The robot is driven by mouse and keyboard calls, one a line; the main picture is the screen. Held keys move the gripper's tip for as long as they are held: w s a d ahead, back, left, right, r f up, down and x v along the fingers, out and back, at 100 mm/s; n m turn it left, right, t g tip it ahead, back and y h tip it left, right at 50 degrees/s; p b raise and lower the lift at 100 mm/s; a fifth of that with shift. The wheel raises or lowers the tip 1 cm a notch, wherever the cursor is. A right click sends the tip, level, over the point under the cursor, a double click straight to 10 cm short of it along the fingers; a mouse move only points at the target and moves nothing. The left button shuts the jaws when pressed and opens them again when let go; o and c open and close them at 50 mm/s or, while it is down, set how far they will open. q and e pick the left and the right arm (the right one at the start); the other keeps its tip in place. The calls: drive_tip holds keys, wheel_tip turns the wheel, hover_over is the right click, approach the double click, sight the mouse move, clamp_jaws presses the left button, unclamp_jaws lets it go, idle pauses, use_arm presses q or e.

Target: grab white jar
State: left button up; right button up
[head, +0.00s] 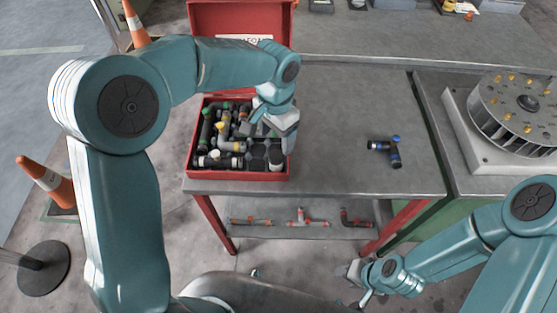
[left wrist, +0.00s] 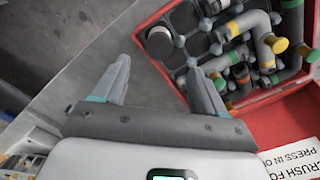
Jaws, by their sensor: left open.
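In the head view my left gripper (head: 271,137) hangs over the right side of the open red case (head: 240,174); the jar cannot be made out clearly there. My right gripper (head: 358,283) is low at the front of the bench, away from the case; its jaw opening is unclear.
Pipe fittings with coloured caps (head: 228,146) crowd the case beside the jar. The raised lid (head: 242,18) stands behind. A dark fitting with blue ends (head: 385,150) lies on the bench. A round metal fixture (head: 515,105) stands at right.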

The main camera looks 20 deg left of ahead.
sight(276, 155)
use_arm(q)
wheel_tip(276, 155, down, 8)
drive_tip(key=shift+f+p, duration=0.1)
drive_tip(key=shift+p, duration=0.35)
drive_tip(key=c, duration=1.2)
